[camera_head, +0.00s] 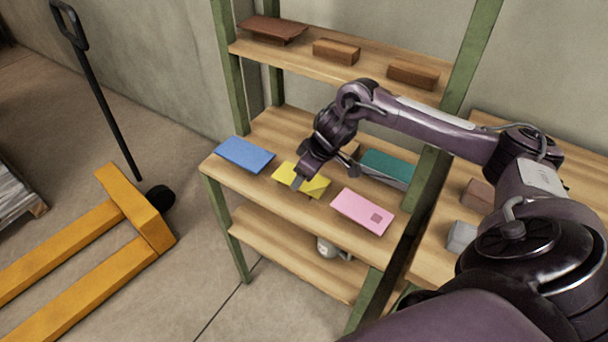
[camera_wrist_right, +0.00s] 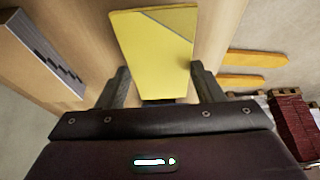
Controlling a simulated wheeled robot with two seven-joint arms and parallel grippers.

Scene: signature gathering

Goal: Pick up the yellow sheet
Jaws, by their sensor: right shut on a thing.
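The yellow sheet (camera_head: 314,187) is at the front middle of the shelf board, between the blue and pink sheets. My right gripper (camera_head: 298,183) reaches down to it from above and hides part of it. In the right wrist view the yellow sheet (camera_wrist_right: 153,45) extends outward between the two fingers of my right gripper (camera_wrist_right: 160,72), which is shut on it. I cannot tell whether the sheet is clear of the board. My left gripper is not in view.
A blue sheet (camera_head: 244,154) lies to the left, a pink sheet (camera_head: 362,211) to the right and a teal one (camera_head: 386,166) behind. Green posts (camera_head: 224,205) frame the shelf (camera_head: 222,174). Brown blocks (camera_head: 336,51) sit on the board above. A yellow pallet jack (camera_head: 135,205) stands left.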

